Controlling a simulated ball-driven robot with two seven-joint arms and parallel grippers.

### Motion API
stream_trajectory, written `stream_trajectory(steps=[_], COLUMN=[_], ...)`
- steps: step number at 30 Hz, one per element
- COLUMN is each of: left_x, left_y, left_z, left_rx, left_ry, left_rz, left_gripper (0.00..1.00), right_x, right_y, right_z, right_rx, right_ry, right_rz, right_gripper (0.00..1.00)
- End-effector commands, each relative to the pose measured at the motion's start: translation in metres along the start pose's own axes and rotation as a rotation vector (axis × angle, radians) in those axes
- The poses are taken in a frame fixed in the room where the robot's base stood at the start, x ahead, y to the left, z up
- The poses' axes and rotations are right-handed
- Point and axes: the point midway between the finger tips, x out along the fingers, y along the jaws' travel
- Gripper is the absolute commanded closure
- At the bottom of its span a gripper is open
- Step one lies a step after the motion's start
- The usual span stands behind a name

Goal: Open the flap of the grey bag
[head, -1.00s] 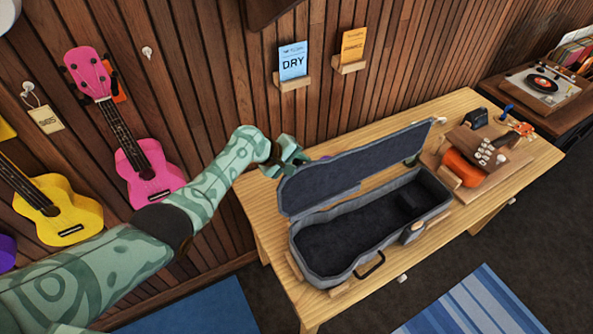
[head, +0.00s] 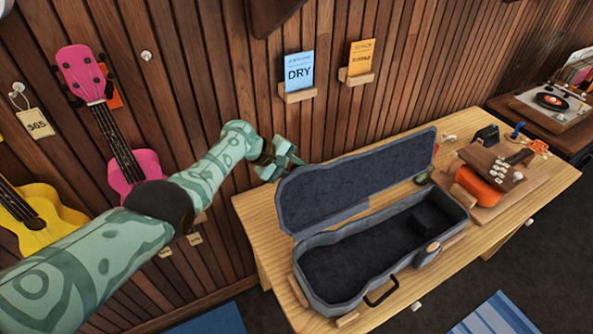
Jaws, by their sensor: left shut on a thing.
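The grey bag (head: 345,303) is a ukulele-shaped case lying on a wooden table, with a dark lining and an empty inside. Its flap (head: 360,183) stands open on the wall side, leaning back with its lined inner face showing. My left gripper (head: 289,162) is at the flap's far left edge and is shut on it. The flap hides part of the grip. A black handle (head: 381,291) is on the bag's front side. My right gripper is out of view.
On the table (head: 262,225), a wooden stand (head: 500,205) with an orange piece and a ukulele headstock is right of the bag. Behind, a slatted wall carries a blue DRY card (head: 299,70) and an orange card (head: 361,58). Pink (head: 125,165) and yellow (head: 40,215) ukuleles hang at left.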

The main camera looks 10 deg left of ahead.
Motion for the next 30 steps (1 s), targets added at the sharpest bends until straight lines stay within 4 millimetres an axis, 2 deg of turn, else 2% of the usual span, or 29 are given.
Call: stream_trajectory(steps=[1, 3, 11, 16, 20, 25, 30], left_x=[0.001, 0.001, 0.000, -0.011, -0.034, -0.081, -0.123], left_y=[0.001, 0.001, 0.001, 0.003, 0.005, 0.007, 0.005], left_z=[0.002, 0.001, 0.000, 0.001, 0.002, 0.002, 0.001], left_rx=[-0.001, 0.000, 0.000, -0.001, -0.001, 0.000, 0.002], left_ry=[-0.003, -0.002, 0.000, 0.001, 0.002, 0.003, 0.003], left_rz=[0.003, 0.002, 0.001, 0.002, 0.001, 0.001, 0.001], left_gripper=[0.70, 0.51, 0.51, 0.51, 0.51, 0.51, 0.51], right_x=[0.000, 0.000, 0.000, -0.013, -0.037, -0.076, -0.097], right_y=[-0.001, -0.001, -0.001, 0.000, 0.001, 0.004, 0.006], right_z=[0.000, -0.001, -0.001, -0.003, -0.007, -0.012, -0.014], right_rx=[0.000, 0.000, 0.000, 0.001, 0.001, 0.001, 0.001], right_ry=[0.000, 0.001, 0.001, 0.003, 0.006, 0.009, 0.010], right_rz=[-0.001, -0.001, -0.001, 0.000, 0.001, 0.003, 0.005], right_gripper=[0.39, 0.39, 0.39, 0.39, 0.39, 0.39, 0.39])
